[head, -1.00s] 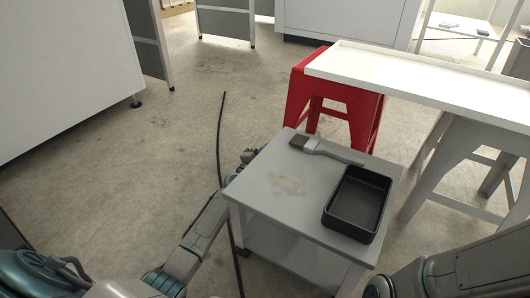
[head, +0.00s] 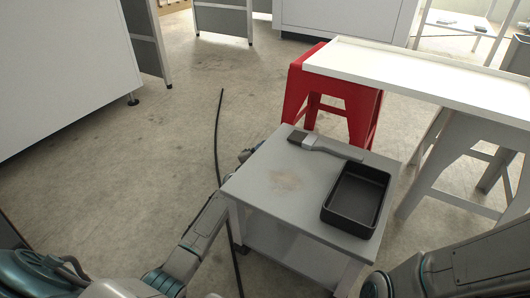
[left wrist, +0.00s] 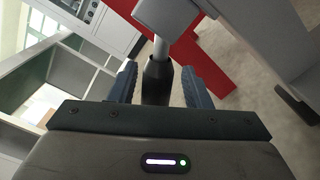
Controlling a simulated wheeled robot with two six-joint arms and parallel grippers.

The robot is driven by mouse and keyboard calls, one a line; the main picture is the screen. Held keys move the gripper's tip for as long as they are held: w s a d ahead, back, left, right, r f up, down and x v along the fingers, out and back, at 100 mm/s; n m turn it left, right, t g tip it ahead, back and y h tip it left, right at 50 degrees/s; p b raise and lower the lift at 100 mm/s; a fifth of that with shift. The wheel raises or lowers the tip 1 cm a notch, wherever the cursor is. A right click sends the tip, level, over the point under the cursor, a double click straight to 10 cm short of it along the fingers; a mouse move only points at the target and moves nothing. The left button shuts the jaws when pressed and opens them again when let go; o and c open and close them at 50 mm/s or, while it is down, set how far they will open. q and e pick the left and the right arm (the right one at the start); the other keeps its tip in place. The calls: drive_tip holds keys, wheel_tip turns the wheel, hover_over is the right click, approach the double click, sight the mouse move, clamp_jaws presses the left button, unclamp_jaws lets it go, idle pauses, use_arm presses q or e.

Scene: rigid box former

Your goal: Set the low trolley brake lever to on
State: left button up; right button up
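The low grey trolley (head: 250,200) stands in the lower middle of the head view. My left arm reaches past its left side, and the trolley top hides most of my left gripper there. In the left wrist view, a lever with a black grip (left wrist: 157,78) and a grey rod hangs from a light grey part. My left gripper (left wrist: 159,84) is open, with its two blue fingers on either side of the black grip and a gap showing on both sides. The lever does not show in the head view, and I see no on or off marking. My right gripper is out of view.
A black tray (head: 357,198) and a flat brush (head: 322,146) lie on the trolley top. A red stool (head: 296,92) and a white-topped table (head: 420,80) stand behind and to the right. A dark cable (head: 217,140) runs along the floor at left, where there is free room.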

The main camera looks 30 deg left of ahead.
use_arm(q)
drive_tip(key=s+p, duration=0.2)
drive_tip(key=s, duration=0.8)
drive_tip(key=shift+s+a, duration=0.4)
